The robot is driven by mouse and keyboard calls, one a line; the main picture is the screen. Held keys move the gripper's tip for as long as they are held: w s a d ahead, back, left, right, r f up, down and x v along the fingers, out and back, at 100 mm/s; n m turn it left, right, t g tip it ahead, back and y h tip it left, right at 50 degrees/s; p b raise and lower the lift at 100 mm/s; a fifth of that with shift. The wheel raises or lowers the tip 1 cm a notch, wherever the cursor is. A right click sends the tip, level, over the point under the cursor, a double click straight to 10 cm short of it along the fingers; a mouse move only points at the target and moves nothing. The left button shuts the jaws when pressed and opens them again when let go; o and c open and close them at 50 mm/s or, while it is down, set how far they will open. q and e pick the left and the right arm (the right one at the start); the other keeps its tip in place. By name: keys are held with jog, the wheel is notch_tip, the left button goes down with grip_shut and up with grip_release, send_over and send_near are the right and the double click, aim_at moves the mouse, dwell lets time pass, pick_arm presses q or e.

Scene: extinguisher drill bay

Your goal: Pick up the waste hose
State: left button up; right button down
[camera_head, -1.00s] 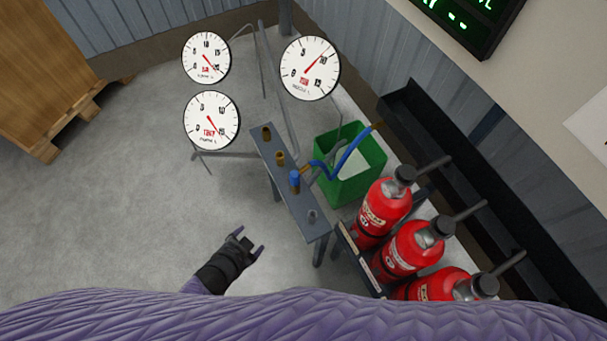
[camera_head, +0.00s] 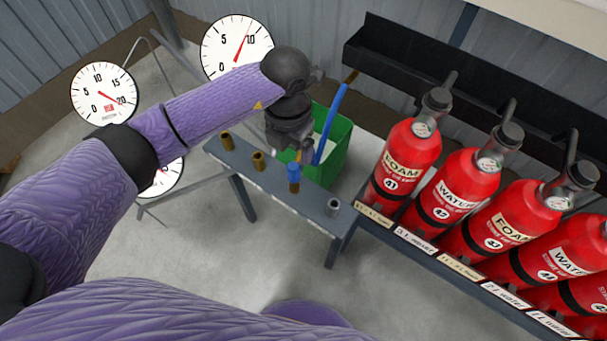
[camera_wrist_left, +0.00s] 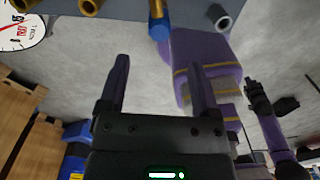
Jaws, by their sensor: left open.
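The blue waste hose (camera_head: 331,123) rises from the green bin (camera_head: 341,151) in the head view, with a brass-coloured end at the top. My left wrist and gripper hide part of its run toward the bench. My left gripper (camera_head: 287,147) is above the bench near the hose. In the left wrist view its fingers (camera_wrist_left: 159,70) are apart with nothing between them. A dark gripper (camera_wrist_left: 258,92), apparently my right, is small there; its jaws are unclear.
Brass stubs (camera_head: 258,160) and a grey stub (camera_head: 332,206) stand on the bench. Several red extinguishers (camera_head: 407,160) line the right side. Round gauges (camera_head: 237,47) stand behind and left. A black trough (camera_head: 425,75) runs along the wall.

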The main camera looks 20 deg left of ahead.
aim_at(293, 166)
pick_arm(q)
notch_tip(293, 166, down, 10)
jog(key=b, duration=0.5)
jog(key=shift+w+f+b, duration=0.1)
jog(key=shift+w+b, duration=0.05)
jog(key=shift+b, duration=0.25)
jog(key=shift+r, duration=0.25)
jog(key=shift+c, duration=1)
jog(key=c, duration=0.5)
grip_shut()
